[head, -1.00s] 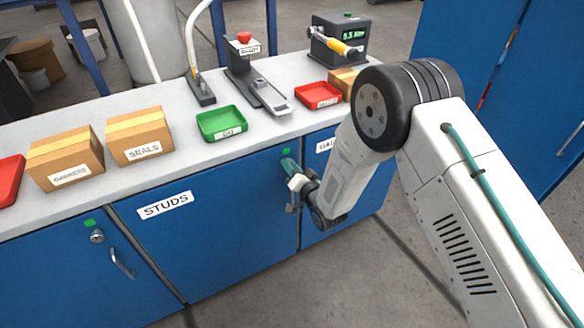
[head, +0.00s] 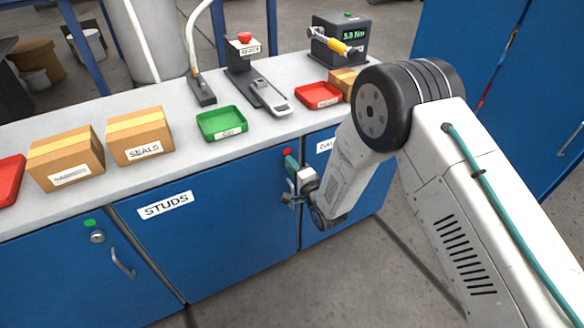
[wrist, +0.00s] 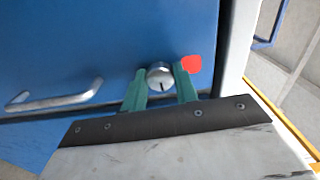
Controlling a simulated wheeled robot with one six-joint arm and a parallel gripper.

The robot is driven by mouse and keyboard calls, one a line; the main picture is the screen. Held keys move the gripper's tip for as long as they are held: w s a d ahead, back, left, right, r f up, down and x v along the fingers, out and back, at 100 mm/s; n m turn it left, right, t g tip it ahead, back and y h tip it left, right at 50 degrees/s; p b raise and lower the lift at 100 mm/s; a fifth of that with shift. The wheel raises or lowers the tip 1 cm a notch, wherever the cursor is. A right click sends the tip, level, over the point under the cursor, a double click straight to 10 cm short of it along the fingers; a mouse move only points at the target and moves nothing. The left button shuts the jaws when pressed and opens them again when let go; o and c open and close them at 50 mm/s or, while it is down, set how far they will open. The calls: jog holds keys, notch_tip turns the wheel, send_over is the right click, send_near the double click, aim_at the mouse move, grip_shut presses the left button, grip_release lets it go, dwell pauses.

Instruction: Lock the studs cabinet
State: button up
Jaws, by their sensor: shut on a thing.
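The blue STUDS cabinet door (head: 215,235) is closed under the counter, with its white label (head: 165,205). At its upper right, a small red indicator (head: 287,151) shows; it is also in the wrist view (wrist: 191,64). My gripper (head: 291,172) is at this corner of the door. In the wrist view, the green fingers of my gripper (wrist: 160,80) are on either side of the round silver lock (wrist: 159,73), shut on it. A dark slot shows on the lock's face. The silver door handle (wrist: 55,97) lies to the left. My gripper hides the lock in the head view.
The neighbouring cabinet at left has a green indicator (head: 89,223), a lock (head: 97,237) and a handle (head: 122,263). The counter above holds cardboard boxes (head: 140,137), a green tray (head: 222,123) and a red tray (head: 318,95). The floor in front is clear.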

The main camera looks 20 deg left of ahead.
jog(key=shift+m, duration=0.4)
jog(key=o, duration=1)
jog(key=shift+d, duration=0.1)
jog(key=v, duration=0.7)
jog(key=shift+s+d, duration=0.25)
